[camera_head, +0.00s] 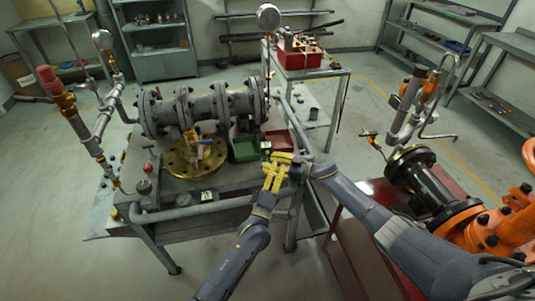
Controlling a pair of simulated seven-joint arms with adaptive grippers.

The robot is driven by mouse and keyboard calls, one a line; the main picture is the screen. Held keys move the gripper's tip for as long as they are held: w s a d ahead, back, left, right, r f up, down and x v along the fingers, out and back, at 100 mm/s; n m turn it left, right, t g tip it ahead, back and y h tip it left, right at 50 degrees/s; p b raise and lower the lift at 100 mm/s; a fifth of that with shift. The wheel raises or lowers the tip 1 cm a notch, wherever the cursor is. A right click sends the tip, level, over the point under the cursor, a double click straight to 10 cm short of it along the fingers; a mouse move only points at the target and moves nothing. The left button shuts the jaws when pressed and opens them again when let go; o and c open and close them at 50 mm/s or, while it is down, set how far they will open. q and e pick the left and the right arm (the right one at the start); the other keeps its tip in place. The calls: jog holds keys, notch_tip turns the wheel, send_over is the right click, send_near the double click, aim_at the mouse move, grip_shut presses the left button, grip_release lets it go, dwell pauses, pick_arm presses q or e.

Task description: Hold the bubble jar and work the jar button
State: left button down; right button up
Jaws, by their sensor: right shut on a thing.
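My left gripper (270,184) and right gripper (288,160), both with yellow fingers, meet close together above the front right edge of the workbench. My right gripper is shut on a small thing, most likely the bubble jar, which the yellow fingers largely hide. A small dark and pale object (266,146) shows just beyond the fingertips; I cannot tell whether it is part of the jar. The jar button cannot be made out. Whether the left fingers are open or shut is unclear as they overlap the right ones.
The workbench (185,212) holds a grey flanged valve (195,107), a brass flange (190,160), a green tray (243,150), a red tray (279,139) and a gauge (207,196). A red toolbox (300,57) stands on a cart behind. An orange machine (490,232) stands right.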

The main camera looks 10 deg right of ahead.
jog(key=o, duration=0.9)
